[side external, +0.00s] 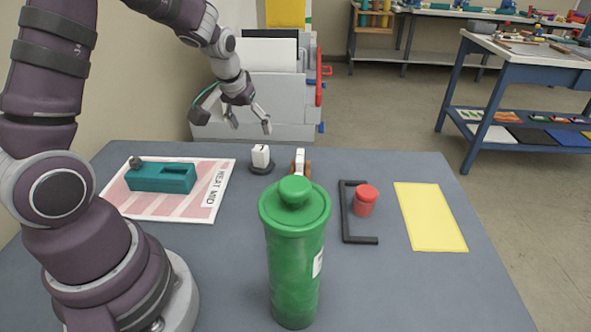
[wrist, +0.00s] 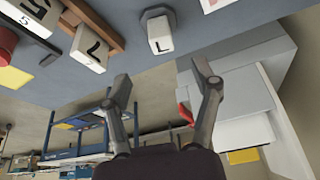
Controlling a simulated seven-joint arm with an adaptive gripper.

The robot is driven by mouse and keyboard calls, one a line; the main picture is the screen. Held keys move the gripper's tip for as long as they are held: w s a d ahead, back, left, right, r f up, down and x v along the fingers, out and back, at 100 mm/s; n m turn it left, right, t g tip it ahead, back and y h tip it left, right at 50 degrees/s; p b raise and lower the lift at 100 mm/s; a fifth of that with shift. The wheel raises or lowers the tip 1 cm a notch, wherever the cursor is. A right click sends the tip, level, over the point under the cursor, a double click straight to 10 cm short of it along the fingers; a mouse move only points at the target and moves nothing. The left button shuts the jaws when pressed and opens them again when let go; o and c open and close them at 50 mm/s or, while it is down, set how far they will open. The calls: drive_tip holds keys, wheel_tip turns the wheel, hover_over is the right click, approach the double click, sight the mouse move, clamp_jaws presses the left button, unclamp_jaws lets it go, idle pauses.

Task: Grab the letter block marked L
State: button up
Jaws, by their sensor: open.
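A white letter block (side external: 261,156) stands on a dark round base near the table's far edge; its letter cannot be read in the side view. In the wrist view a block (wrist: 160,34) shows a black L. Another white block (wrist: 92,48), on a brown wooden holder (wrist: 97,20), bears a tilted mark that looks like an L. A further block (wrist: 32,12) there shows a letter and a 5. My gripper (side external: 251,117) is open and empty, above and beyond the round base; its fingers (wrist: 163,85) are apart from the blocks.
The wooden holder (side external: 307,170) stands right of the round base. A tall green canister (side external: 294,260) stands in front. A black bracket (side external: 346,215), red jar (side external: 365,203) and yellow sheet (side external: 430,217) are at right.

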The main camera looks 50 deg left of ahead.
sight(259, 149)
drive_tip(key=x, duration=1)
drive_tip(key=shift+a+f, duration=0.1)
drive_tip(key=shift+f, duration=0.05)
drive_tip(key=shift+c, duration=0.3)
clamp_jaws()
